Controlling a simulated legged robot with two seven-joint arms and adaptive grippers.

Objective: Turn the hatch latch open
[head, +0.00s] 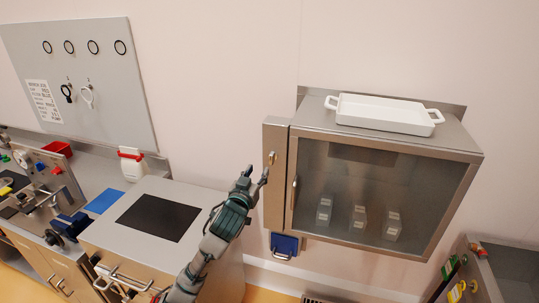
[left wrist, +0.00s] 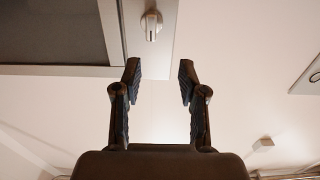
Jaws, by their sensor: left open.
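A steel cabinet with a dark glass door (head: 375,185) hangs on the wall at the right in the head view. A small light metal latch knob (head: 272,157) sits on the narrow panel left of the door. The knob (left wrist: 151,25) also shows at the top of the left wrist view, lengthwise up and down in that picture. My left gripper (head: 257,171) is open and empty, just below and left of the knob. In the left wrist view its fingertips (left wrist: 160,68) are spread apart, with the knob beyond them and not touched. My right gripper is out of view.
A vertical door handle (head: 294,190) is close to the right of the panel. A white tray (head: 385,114) stands on the cabinet. A blue item (head: 285,245) hangs below it. A steel counter with a black mat (head: 158,217) is at the left. Bare wall lies left of the cabinet.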

